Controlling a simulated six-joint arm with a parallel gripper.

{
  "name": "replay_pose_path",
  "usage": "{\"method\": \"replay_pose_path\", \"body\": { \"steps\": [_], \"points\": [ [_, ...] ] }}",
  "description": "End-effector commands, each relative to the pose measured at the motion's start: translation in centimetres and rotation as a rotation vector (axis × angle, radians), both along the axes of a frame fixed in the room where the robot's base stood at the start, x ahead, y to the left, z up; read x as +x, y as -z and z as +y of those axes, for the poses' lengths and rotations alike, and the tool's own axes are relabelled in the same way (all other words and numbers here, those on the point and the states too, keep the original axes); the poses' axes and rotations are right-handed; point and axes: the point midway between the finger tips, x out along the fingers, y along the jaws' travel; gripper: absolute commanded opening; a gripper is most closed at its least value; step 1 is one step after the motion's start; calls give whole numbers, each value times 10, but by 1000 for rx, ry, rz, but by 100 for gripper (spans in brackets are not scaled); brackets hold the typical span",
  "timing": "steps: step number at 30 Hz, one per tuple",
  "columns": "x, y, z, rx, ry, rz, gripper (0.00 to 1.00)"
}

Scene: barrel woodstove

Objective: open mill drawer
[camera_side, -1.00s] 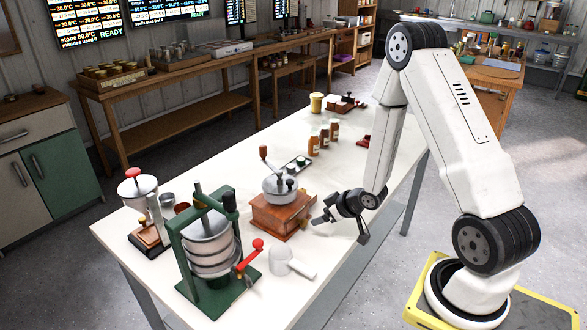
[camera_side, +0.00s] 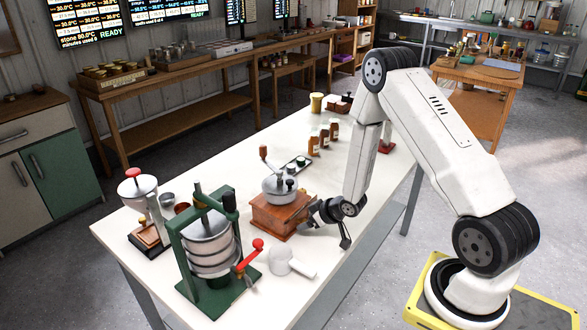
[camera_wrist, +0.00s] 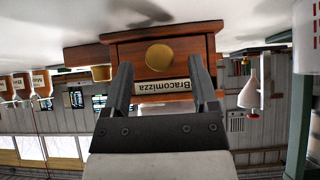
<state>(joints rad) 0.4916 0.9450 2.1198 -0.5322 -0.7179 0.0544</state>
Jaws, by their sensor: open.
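The mill (camera_side: 278,215) is a wooden box with a grey metal top and a crank with a wooden knob, standing on the white table. The wrist view is upside down and shows the mill's wooden front (camera_wrist: 185,48) with a "Bracomizza" label (camera_wrist: 163,86). A round brass knob (camera_wrist: 160,57) sits on the drawer front. My gripper (camera_side: 313,212) is at the mill's right side in the side view. In the wrist view my gripper (camera_wrist: 161,68) is open, a finger on each side of the knob in the picture. I cannot tell whether the fingers touch it.
A green press (camera_side: 210,250) with a red-knobbed handle stands in front of the mill. A white cup-like piece with a handle (camera_side: 280,262) lies near the table's front edge.

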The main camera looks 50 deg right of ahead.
Motion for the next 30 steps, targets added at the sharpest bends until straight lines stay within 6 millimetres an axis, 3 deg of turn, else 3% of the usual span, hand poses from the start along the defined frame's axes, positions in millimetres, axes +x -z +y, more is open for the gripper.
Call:
{"method": "replay_pose_path", "body": {
  "steps": [15,16,23,30],
  "points": [
    [9,9,0,0,1,0,76],
    [9,9,0,0,1,0,72],
    [9,9,0,0,1,0,0],
    [9,9,0,0,1,-1,0]
  ]
}}
